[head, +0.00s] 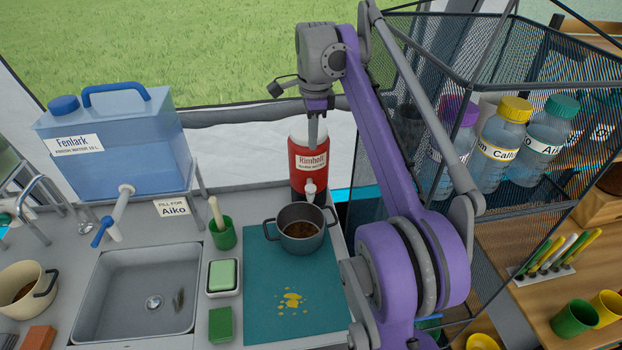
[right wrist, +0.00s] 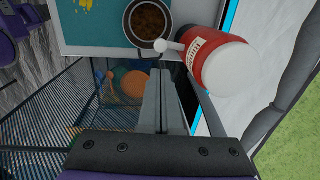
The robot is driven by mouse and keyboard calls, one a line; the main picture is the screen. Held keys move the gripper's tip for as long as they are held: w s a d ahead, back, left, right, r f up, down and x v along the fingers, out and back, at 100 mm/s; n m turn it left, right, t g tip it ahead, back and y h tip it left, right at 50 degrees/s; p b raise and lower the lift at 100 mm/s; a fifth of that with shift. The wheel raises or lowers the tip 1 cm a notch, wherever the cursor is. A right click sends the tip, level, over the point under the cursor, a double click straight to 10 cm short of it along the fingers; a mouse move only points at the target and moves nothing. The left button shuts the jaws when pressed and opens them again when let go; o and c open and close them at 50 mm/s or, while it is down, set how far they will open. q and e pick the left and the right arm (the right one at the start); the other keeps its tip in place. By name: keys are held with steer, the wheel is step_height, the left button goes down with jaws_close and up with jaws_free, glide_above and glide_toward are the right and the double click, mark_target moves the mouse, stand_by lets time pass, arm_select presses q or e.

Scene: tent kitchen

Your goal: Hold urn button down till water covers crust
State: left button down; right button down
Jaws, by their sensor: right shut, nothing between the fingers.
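The red urn (head: 309,165) with a white top and white spout stands at the back of the counter. It also shows in the right wrist view (right wrist: 218,66). A dark grey pot (head: 301,243) stands on the teal mat below the spout, with a brown crust (head: 300,233) visible inside; I see no clear water over it. My right gripper (head: 316,136) is shut and empty, pointing down over the urn's top in the head view. In the right wrist view its fingertips (right wrist: 161,76) appear beside the urn, near the spout. The button is not distinguishable, and contact cannot be told. My left gripper is not in view.
A blue water container (head: 115,150) stands at the back left, behind the sink (head: 140,290). A green cup (head: 223,233) with a wooden handle stands left of the pot. A mesh rack (head: 395,170) with several bottles is close on the right. The mat's (head: 265,315) front is clear except for yellow spots.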

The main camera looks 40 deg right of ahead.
mark_target(311, 189)
steer(key=shift+f, duration=0.1)
